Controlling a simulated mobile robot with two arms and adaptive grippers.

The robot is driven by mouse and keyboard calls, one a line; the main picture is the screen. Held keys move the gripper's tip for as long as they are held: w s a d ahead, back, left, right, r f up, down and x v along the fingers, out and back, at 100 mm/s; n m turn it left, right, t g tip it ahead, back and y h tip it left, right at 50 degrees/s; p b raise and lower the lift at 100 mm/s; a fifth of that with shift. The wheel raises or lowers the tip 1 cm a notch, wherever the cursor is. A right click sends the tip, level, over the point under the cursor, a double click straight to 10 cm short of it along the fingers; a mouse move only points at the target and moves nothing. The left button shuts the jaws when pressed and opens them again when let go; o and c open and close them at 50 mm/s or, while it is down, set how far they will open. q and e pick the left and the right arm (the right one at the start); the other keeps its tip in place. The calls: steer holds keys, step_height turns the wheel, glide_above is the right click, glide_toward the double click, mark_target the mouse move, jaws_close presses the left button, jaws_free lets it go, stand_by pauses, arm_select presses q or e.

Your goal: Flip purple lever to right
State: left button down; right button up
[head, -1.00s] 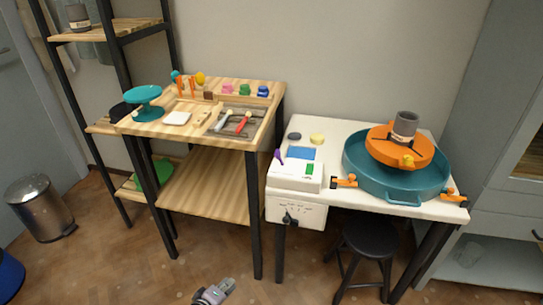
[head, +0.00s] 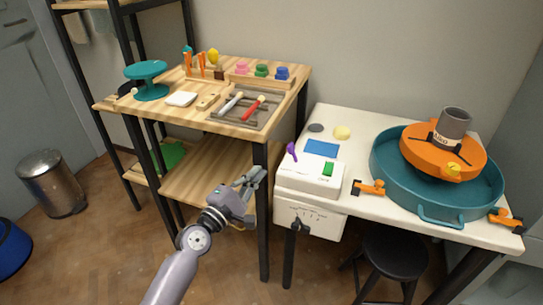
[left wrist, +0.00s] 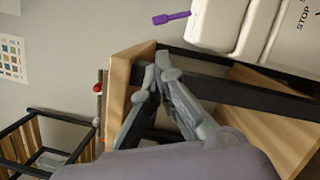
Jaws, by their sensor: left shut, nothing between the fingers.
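The purple lever (head: 292,151) stands at the left rear of the white control box (head: 313,177) on the white table, and its top leans to the left. In the left wrist view the purple lever (left wrist: 171,18) sticks out from the edge of the white box (left wrist: 218,22) near the top. My left gripper (head: 256,176) is shut and empty, in front of the wooden workbench, left of the box and lower than the lever. It also shows in the left wrist view (left wrist: 160,62), apart from the lever. My right gripper is not in view.
A green switch (head: 328,169) is on the same box, with a black knob (head: 300,223) on its front panel. A teal basin (head: 391,187) with an orange wheel (head: 420,150) stands to the right. The wooden workbench (head: 125,104) with tools stands left, its black leg close to my gripper.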

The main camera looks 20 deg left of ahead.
mark_target(293, 154)
arm_select(q)
steer(key=f+x, duration=0.1)
steer(key=x, duration=0.8)
steer(key=shift+w+r, duration=0.45)
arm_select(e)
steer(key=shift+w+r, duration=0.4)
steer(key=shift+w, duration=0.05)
arm_select(q)
steer(key=shift+d, duration=0.15)
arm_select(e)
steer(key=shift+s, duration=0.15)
